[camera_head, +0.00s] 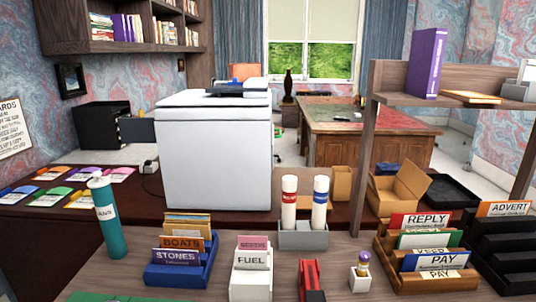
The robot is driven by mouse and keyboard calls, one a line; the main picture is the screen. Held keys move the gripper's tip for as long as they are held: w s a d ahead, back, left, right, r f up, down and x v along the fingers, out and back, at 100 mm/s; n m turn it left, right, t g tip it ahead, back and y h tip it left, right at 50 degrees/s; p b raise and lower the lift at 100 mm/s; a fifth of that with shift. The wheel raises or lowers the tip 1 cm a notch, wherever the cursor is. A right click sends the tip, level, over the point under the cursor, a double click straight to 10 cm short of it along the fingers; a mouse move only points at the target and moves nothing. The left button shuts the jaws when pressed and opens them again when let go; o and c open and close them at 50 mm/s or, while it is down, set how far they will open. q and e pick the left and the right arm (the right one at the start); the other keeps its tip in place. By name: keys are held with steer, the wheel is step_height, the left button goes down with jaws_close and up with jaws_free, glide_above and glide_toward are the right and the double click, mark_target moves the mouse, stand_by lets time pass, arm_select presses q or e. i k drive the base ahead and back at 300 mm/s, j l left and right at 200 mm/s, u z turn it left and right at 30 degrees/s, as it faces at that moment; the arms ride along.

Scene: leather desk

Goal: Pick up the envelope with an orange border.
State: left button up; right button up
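Neither of my grippers is in view. No single envelope can be told for certain as the orange-bordered one. A white piece with an orange part (52,173) lies flat among several colored ones on the dark desk at the left. A card with an orange edge marked ADVERT (504,209) stands upright in a black stepped rack (500,262) at the far right.
A teal bottle (107,222) stands at the left. A blue holder (180,269) with cards and a white FUEL holder (250,276) stand in front. A grey holder (303,240) has two white tubes. A red object (311,280) and small stamp (360,276) stand near the front edge.

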mark_target(505, 208)
steer(key=z, duration=1.65)
